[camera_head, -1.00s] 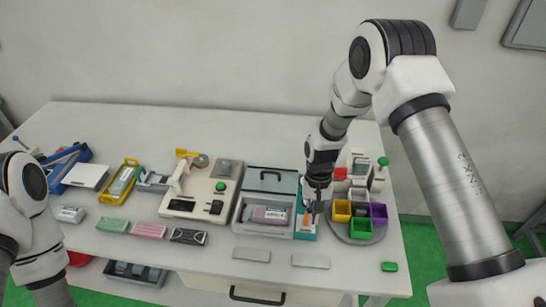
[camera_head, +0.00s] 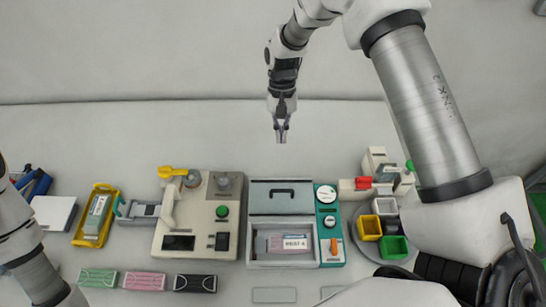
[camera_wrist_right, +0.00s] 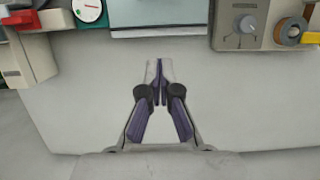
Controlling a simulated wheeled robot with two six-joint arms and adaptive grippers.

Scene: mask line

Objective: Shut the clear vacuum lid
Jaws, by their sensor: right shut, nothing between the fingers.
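The vacuum lid (camera_head: 267,204), a greyish see-through panel with a dark handle (camera_head: 282,193), stands open at the back of the grey vacuum box (camera_head: 283,264). The box's front part is uncovered, and a labelled pack (camera_head: 283,244) lies inside it. My right gripper (camera_head: 281,138) is shut and empty, pointing down over the bare table behind the lid, apart from it. In the right wrist view the shut fingers (camera_wrist_right: 160,66) point towards the pale lid edge (camera_wrist_right: 157,31) at the top. My left gripper is out of the picture.
A teal panel with a gauge (camera_head: 328,194) and an orange lever (camera_head: 333,246) adjoins the box on the right. A beige machine with a green button (camera_head: 222,212) stands on the left. Coloured bins (camera_head: 369,227) sit further right. The table's back strip is clear.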

